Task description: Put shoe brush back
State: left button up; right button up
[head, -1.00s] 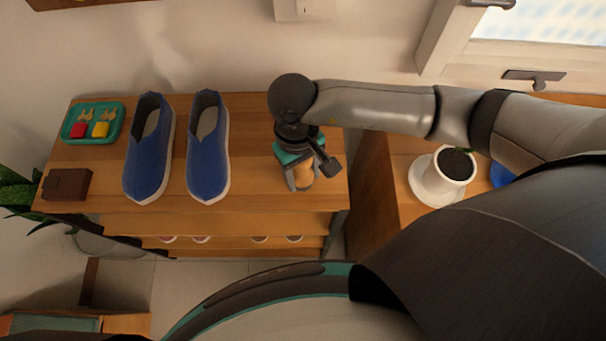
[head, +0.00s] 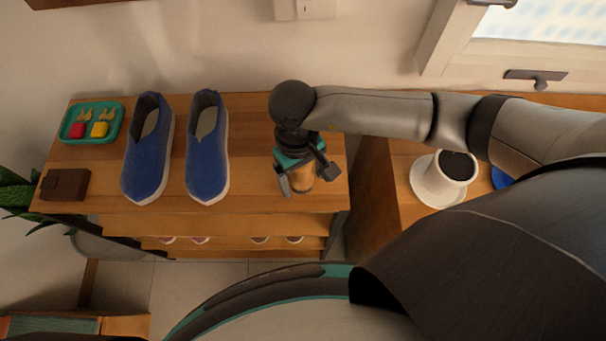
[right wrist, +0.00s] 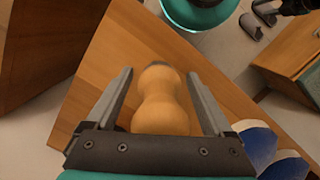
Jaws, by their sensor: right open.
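The shoe brush shows a rounded light-wood body (right wrist: 160,100) in the right wrist view, with a dark strip at its far end. It sits at the right end of the wooden shelf top, and in the head view its wood (head: 302,180) is partly hidden by my gripper. My right gripper (head: 301,186) is open, with one finger on each side of the brush. In the right wrist view the fingers (right wrist: 160,92) show gaps to the wood on both sides.
Two blue shoes (head: 148,150) (head: 207,150) stand left of the gripper on the shelf top (head: 255,195). A teal tray (head: 122,122) with key-like items and a brown wallet (head: 65,184) lie farther left.

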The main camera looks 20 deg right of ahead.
jog(key=shift+r, duration=0.2)
jog(key=r, duration=0.4)
jog(key=w+r, duration=0.1)
jog(key=r, duration=0.3)
jog(key=r+p, duration=0.1)
jog(key=r, duration=0.3)
jog(key=shift+w+a, duration=0.15)
jog(key=shift+w, duration=0.05)
